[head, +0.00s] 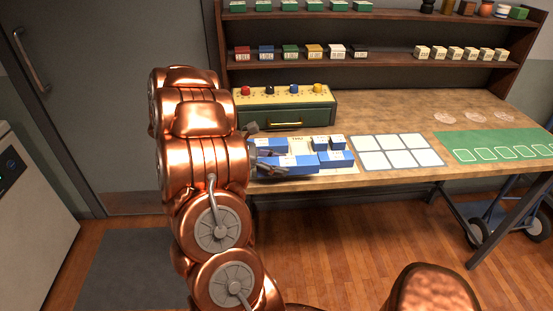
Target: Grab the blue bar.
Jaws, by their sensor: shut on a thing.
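Several blue and white blocks are grouped on a white sheet (350,170) at the front left of the wooden table. A long blue bar (300,164) lies at the front of the group, its near side facing me. My gripper (270,162) is at this bar's left end, its dark fingers shut on it. My copper arm hides the left edge of the sheet and part of the grip. Whether the bar touches the sheet cannot be told. Another blue block (270,143) is just behind the bar. Smaller blue blocks (337,158) stand to the right.
A green drawer box (290,119) with coloured knobs stands close behind the blocks. A grid of white cards (396,152) and a green mat (495,145) lie to the right. Shelves (380,62) with small boxes hang above. Bare wood (390,115) shows behind the cards.

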